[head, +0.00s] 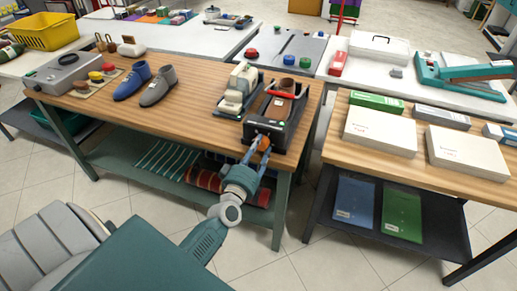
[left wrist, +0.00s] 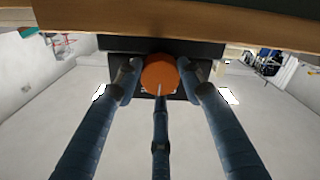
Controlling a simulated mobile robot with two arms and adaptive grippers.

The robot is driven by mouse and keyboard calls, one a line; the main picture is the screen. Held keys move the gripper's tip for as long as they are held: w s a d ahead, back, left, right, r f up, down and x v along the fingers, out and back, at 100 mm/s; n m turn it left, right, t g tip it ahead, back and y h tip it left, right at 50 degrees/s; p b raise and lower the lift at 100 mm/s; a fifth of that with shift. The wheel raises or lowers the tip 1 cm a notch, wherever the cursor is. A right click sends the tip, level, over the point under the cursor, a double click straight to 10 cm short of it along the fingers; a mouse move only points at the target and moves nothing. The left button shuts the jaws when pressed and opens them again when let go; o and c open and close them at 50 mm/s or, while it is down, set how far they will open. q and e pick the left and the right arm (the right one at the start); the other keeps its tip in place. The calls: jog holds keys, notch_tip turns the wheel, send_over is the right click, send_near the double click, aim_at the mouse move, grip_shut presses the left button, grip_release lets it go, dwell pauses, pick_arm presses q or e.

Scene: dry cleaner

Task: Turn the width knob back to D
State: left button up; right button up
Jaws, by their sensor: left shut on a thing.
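The orange width knob (head: 264,145) is on the front of a black machine (head: 287,132) at the right end of the wooden bench. A brown shoe and a red handle sit on top of that machine. My left gripper (head: 259,144) reaches it from the front. In the left wrist view the round knob (left wrist: 159,74) lies between the blue fingers of my left gripper (left wrist: 160,80), shut on its sides. A pale pointer line on the knob runs down in that view. No letters around the knob can be read. My right gripper is not in view.
The wooden bench (head: 195,110) also holds a blue shoe (head: 132,82), a grey shoe (head: 158,86) and a cream device (head: 238,88) just left of the machine. A lower green shelf (head: 122,152) is under it. A second bench (head: 385,158) with boxes stands to the right.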

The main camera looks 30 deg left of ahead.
pick_arm(q)
jog(key=n, duration=0.2)
jog(key=f+n, duration=0.1)
jog(key=n, duration=0.2)
jog(key=shift+s+d+n+b, duration=0.1)
jog(key=shift+d+n+b, duration=0.1)
jog(key=shift+n+b, duration=0.15)
jog(key=n+b, duration=0.1)
jog(key=n, duration=0.6)
jog(key=n+b, duration=0.1)
jog(key=n, duration=0.2)
jog(key=shift+r+n, duration=0.2)
jog(key=shift+n, duration=0.15)
jog(key=n, duration=0.3)
jog(key=shift+r+n+b, duration=0.15)
jog(key=shift+n+b, duration=0.2)
jog(key=shift+n, duration=0.35)
jog(key=shift+r, duration=0.1)
jog(key=o, duration=0.9)
jog(key=shift+r, duration=0.1)
